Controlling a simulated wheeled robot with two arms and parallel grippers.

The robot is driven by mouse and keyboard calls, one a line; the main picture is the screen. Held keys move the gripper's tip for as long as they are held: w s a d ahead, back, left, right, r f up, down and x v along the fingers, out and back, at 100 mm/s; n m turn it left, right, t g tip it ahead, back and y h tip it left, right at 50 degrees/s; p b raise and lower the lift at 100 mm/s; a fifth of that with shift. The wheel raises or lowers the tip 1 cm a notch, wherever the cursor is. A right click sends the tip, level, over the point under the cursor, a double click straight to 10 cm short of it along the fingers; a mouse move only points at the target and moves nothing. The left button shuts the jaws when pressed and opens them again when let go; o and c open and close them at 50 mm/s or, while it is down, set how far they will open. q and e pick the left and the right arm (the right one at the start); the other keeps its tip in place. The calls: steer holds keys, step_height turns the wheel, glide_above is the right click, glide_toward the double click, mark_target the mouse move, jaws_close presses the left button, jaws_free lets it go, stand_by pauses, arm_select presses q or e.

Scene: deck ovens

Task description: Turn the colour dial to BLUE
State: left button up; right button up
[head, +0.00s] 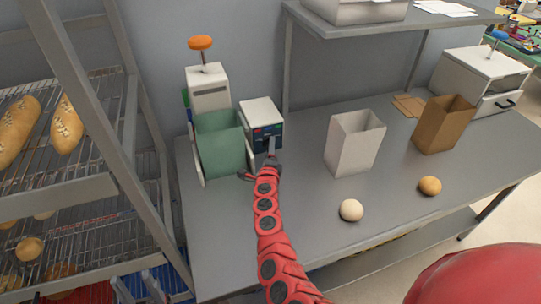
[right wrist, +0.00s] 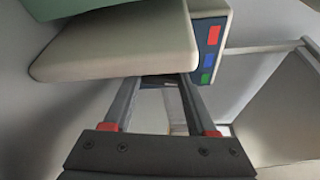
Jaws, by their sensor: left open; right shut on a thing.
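A small white box (head: 261,112) stands on the metal table, with a dark front panel carrying red, blue and green marks. The marks also show in the right wrist view, with the blue mark (right wrist: 208,60) between red and green. My right gripper (head: 271,146) is at the front of this panel, shut on the colour dial. The dial is hidden at the fingertips (right wrist: 160,82), so I cannot tell which colour it points to. My left gripper (head: 138,288) is open at the bottom left, low beside the rack and away from the box.
A white bag (head: 354,142), a brown bag (head: 443,124) and two buns are to the right. A bread rack (head: 70,195) fills the left.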

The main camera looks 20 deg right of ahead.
steer(key=shift+n+t+h+b, duration=0.3)
steer(key=shift+n+t+b, duration=0.1)
steer(key=shift+n+b, duration=0.65)
steer(key=o, duration=1.4)
steer(key=shift+c, duration=0.2)
steer(key=shift+a, duration=0.1)
steer(key=b+v, duration=0.2)
steer(key=v, duration=1.5)
steer(key=shift+s+f+b, duration=0.1)
steer(key=shift+s+b, duration=0.05)
steer(key=shift+b, duration=0.25)
